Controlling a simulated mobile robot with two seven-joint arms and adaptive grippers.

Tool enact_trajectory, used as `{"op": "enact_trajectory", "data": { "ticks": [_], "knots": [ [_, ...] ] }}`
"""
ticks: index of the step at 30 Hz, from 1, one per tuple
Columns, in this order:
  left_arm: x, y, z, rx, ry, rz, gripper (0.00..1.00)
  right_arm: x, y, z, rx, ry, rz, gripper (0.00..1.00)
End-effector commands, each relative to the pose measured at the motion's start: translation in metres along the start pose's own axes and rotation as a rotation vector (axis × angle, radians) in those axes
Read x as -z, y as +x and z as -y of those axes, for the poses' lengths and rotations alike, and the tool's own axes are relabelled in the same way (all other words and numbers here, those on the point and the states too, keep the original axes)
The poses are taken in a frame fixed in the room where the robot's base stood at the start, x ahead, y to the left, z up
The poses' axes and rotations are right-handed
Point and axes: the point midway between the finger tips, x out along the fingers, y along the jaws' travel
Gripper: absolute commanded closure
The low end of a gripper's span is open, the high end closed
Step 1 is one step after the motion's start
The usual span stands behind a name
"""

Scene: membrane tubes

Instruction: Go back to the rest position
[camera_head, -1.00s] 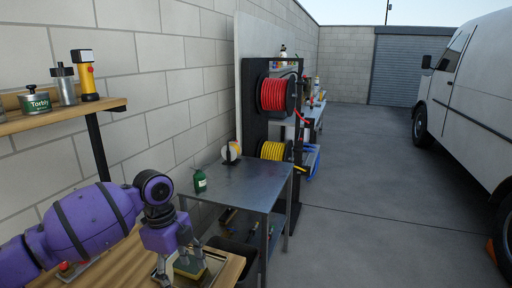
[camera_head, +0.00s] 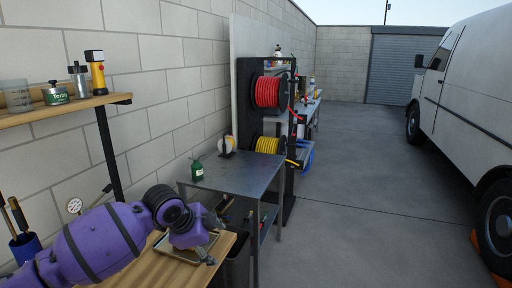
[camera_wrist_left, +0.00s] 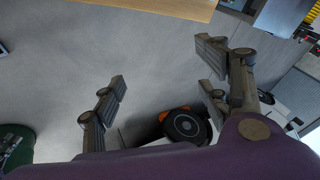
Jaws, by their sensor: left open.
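My purple left gripper (camera_head: 220,228) comes in from the left in the head view, over the right end of the wooden workbench (camera_head: 150,272) and the metal tray (camera_head: 206,247). Its fingers are spread apart. In the left wrist view the left gripper (camera_wrist_left: 162,72) is open with nothing between its fingers, and grey floor shows beyond them. My right gripper is in neither view.
A metal table (camera_head: 238,178) with a green bottle (camera_head: 197,170) stands past the bench. A wooden shelf (camera_head: 70,108) hangs on the left wall. Hose reels (camera_head: 268,92) stand behind. A white van (camera_head: 470,110) is at right. The floor between is open.

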Motion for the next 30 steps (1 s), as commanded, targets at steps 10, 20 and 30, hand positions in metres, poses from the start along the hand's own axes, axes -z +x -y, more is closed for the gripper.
{"op": "enact_trajectory", "data": {
  "ticks": [10, 20, 30],
  "knots": [
    [0.026, 0.058, -0.070, 0.217, -0.370, -0.267, 0.32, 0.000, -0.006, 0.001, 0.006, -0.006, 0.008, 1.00],
    [-0.025, 0.065, -0.200, 0.373, -0.822, -0.408, 0.32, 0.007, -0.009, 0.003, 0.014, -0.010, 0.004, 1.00],
    [-0.127, 0.033, -0.390, 0.458, -1.167, -0.206, 0.32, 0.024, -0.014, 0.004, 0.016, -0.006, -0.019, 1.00]
  ]
}}
